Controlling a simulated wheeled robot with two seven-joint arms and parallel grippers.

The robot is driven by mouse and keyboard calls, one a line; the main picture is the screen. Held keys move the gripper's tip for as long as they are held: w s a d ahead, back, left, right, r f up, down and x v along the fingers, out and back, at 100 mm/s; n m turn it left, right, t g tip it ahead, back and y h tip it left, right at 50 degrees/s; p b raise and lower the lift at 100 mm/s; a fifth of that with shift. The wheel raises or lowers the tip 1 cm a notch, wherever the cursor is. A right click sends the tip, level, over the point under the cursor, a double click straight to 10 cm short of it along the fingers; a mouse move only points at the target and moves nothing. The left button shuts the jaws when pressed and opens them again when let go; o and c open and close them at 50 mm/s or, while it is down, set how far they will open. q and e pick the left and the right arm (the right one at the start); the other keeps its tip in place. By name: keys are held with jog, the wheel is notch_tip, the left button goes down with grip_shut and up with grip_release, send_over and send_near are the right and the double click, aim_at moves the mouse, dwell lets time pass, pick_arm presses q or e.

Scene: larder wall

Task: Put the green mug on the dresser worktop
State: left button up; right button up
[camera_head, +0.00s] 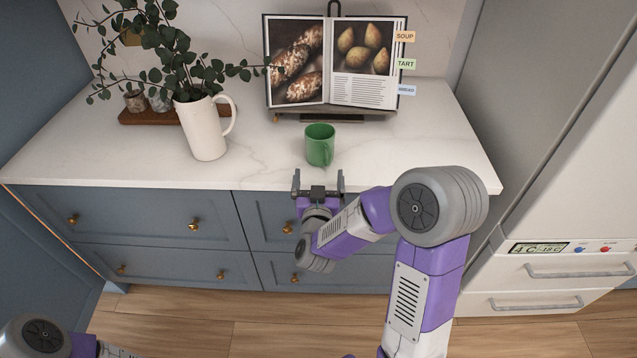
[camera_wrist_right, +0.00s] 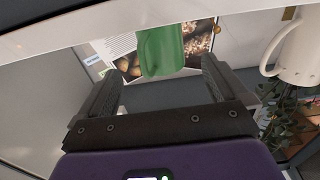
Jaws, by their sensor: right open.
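The green mug (camera_head: 319,146) stands upright on the white dresser worktop (camera_head: 270,160), near its front edge and in front of the cookbook. My right gripper (camera_head: 318,174) is open and empty just in front of the mug, its fingers pointing at it. In the right wrist view the mug (camera_wrist_right: 161,52) shows beyond and between the two open fingers (camera_wrist_right: 160,85), apart from them. Of my left arm only a piece shows at the bottom left of the head view; its gripper is out of view.
An open cookbook (camera_head: 331,62) on a stand is behind the mug. A white pitcher (camera_head: 203,128) with leafy branches stands to the left, before a wooden tray (camera_head: 150,117) with small pots. A white fridge (camera_head: 575,180) is at right. The worktop's right end is clear.

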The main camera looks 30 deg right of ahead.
jog(key=s+a+f+n+g+y, duration=0.1)
jog(key=s+a+f+g+y, duration=0.2)
jog(key=f, duration=0.5)
jog(key=s+a+f+n+g+y, duration=0.1)
jog(key=a+f+y, duration=0.2)
jog(key=a+f, duration=0.35)
jog(key=s+a+f+n+g+y, duration=0.1)
jog(key=s+a+f+g+y, duration=0.2)
jog(key=f, duration=0.7)
jog(key=s+a+f+g+y, duration=0.2)
jog(key=s+a+f+g, duration=0.1)
jog(key=s+f, duration=0.3)
jog(key=s+a+f+g+y, duration=0.2)
jog(key=s+a+f+g, duration=0.2)
jog(key=s, duration=0.5)
jog(key=shift+a+f+n+g+y, duration=0.2)
jog(key=shift+f+n+g+y, duration=0.2)
jog(key=shift+f, duration=0.45)
jog(key=shift+s+r, duration=0.1)
notch_tip(320, 180, up, 5)
jog(key=p, duration=0.5)
jog(key=shift+r+p, duration=0.15)
jog(key=shift+p, duration=0.15)
